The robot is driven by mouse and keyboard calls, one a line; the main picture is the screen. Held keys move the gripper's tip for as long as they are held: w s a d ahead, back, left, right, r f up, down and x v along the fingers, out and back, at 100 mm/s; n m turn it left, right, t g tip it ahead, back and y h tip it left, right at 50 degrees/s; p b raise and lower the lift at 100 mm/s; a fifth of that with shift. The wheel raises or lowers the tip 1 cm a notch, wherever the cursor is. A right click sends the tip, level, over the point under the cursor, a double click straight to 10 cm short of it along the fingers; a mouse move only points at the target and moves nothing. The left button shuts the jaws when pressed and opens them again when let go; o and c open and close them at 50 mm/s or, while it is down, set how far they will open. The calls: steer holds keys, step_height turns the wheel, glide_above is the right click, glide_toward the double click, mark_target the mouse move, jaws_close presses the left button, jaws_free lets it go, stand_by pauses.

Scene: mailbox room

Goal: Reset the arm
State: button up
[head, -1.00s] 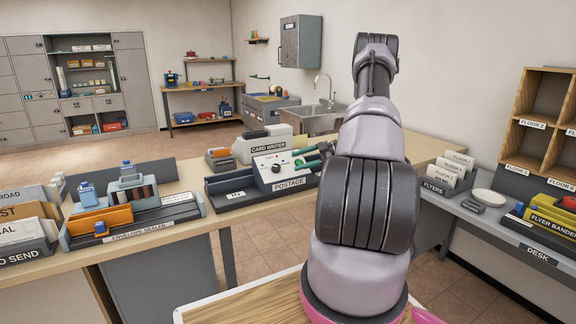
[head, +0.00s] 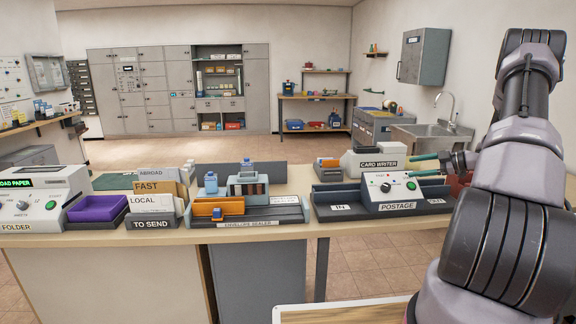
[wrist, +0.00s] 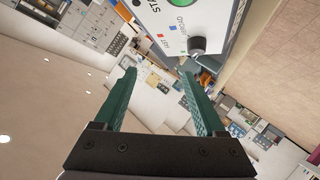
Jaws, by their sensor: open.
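My gripper shows in the wrist view (wrist: 158,85) with its two green fingers spread apart and nothing between them. In the head view my gripper (head: 428,164) reaches left from behind my arm, its green fingers beside the right end of the postage machine (head: 391,187). The postage machine, white and grey with a green button and a dark knob, also fills the top of the wrist view (wrist: 205,22). I cannot tell whether the fingers touch it. My arm covers the right side of the head view.
The counter (head: 290,232) holds an envelope sealer (head: 248,207), a to-send rack (head: 154,222), a folder machine (head: 28,204) with a purple tray (head: 97,208), and a card writer (head: 375,162) behind the postage machine. A sink (head: 432,138) and grey lockers (head: 150,90) stand farther back.

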steer(key=w+a+r+m+t+h, duration=0.25)
steer(key=w+r, duration=0.35)
steer(key=r, duration=0.5)
steer(key=s+a+r+m+t+h, duration=0.15)
steer(key=r+m+h, duration=0.35)
steer(key=r, duration=0.5)
steer(key=s+a+r+m+t+h, duration=0.1)
steer(key=s+a+r+m+h, duration=0.25)
steer(key=r, duration=0.55)
steer(key=s+a+r+m+g+h, duration=0.1)
steer(key=s+a+r+m+h, duration=0.15)
steer(key=s, duration=0.45)
steer(key=s+a+r+m+g+h, duration=0.1)
steer(key=s+a+m, duration=0.3)
steer(key=s, duration=0.4)
steer(key=s+a+f+m+g+y, duration=0.2)
steer(key=s+a, duration=0.5)
steer(key=s, duration=0.4)
steer(key=s+a+f+m+g+y, duration=0.1)
steer(key=s+a+f+g+y, duration=0.1)
steer(key=s+a+f+y, duration=0.2)
steer(key=s+a, duration=0.3)
steer(key=s, duration=0.4)
steer(key=shift+f+m+g, duration=0.2)
steer(key=shift+m+g, duration=0.1)
steer(key=shift+m, duration=0.05)
